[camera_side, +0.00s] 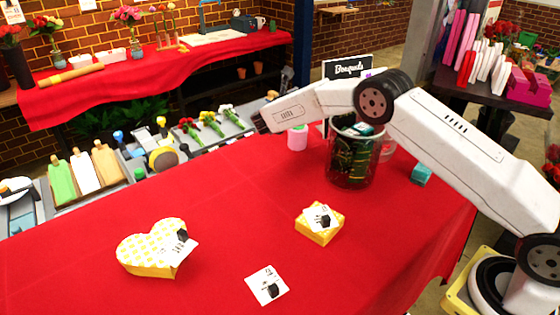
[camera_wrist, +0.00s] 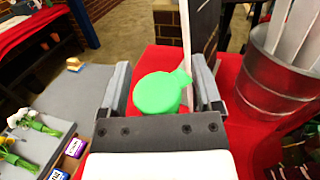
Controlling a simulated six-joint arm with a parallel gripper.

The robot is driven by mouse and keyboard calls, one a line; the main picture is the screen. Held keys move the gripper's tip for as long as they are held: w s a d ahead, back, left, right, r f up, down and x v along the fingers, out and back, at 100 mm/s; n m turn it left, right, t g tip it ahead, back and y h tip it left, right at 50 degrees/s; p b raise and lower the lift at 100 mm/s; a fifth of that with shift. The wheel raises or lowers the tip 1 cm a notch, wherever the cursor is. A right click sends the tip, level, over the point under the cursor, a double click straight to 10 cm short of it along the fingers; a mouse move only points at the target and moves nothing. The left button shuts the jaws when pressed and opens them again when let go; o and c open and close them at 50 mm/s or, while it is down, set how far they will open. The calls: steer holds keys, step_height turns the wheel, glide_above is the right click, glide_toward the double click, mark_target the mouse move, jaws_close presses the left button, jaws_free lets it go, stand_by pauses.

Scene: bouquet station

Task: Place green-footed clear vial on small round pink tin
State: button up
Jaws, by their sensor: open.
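In the wrist view my gripper (camera_wrist: 161,74) is open, its two dark fingers apart. A bright green round piece with a small tab (camera_wrist: 158,95) shows between the fingers. It looks like the green part of the vial; no clear body shows, and I cannot tell whether the fingers touch it. In the side view a small round pink tin (camera_side: 297,139) stands at the table's back edge, just below my forearm, which covers what is above it. The tin cannot be made out in the wrist view.
A yellow heart box (camera_side: 150,251), a small yellow box (camera_side: 318,232) and a white card (camera_side: 267,286) lie in front. A metal bucket (camera_wrist: 270,90) is close right in the wrist view.

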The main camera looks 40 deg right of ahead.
steer(key=shift+a+r, duration=0.15)
steer(key=shift+r, duration=0.35)
steer(key=v, duration=1.1)
steer(key=shift+s+a, duration=0.15)
steer(key=shift+a, duration=0.2)
